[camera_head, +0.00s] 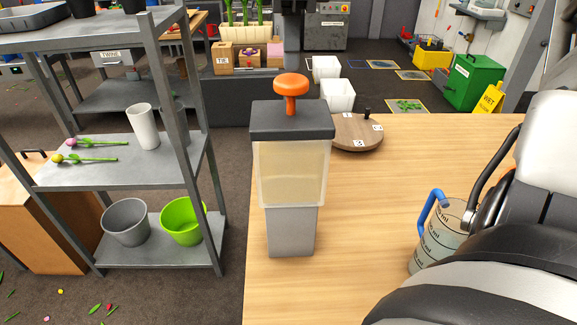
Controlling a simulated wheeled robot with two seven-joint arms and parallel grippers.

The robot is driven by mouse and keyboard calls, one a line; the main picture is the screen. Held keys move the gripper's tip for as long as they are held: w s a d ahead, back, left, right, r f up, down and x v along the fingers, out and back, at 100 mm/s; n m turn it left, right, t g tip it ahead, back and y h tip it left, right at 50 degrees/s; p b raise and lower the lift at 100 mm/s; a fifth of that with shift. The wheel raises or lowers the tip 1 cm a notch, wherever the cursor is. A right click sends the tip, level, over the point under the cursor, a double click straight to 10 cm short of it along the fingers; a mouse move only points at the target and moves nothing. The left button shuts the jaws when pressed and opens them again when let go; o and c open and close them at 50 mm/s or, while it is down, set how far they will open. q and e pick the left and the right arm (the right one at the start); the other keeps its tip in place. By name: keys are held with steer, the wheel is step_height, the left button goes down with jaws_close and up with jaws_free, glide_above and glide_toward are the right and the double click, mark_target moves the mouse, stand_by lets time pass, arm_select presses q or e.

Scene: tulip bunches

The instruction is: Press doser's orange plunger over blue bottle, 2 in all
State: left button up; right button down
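The doser (290,172) stands upright on the wooden table near its left edge. It has a grey base, a clear tank with pale beige contents and a dark lid. Its orange plunger (291,84) stands raised above the lid. A pale container with a blue handle and printed ml marks (437,246) is at the right, partly hidden by my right arm; no fully blue bottle shows. My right gripper (474,214) is beside this container, apart from the doser. Its fingertips are mostly hidden, so I cannot tell whether it grips the container. My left gripper is out of view.
A round wooden board (357,133) with a dark knob and small white labels lies behind the doser. The table (365,210) is clear between doser and marked container. A grey metal shelf (110,172) with a white vase (143,127) and tulips stands left, across a floor gap.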

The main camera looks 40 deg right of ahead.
mark_target(291, 79)
steer(key=shift+f+b, duration=1.65)
steer(key=shift+f, duration=0.75)
step_height(291, 79, up, 8)
steer(key=p, duration=0.6)
steer(key=shift+f, duration=0.1)
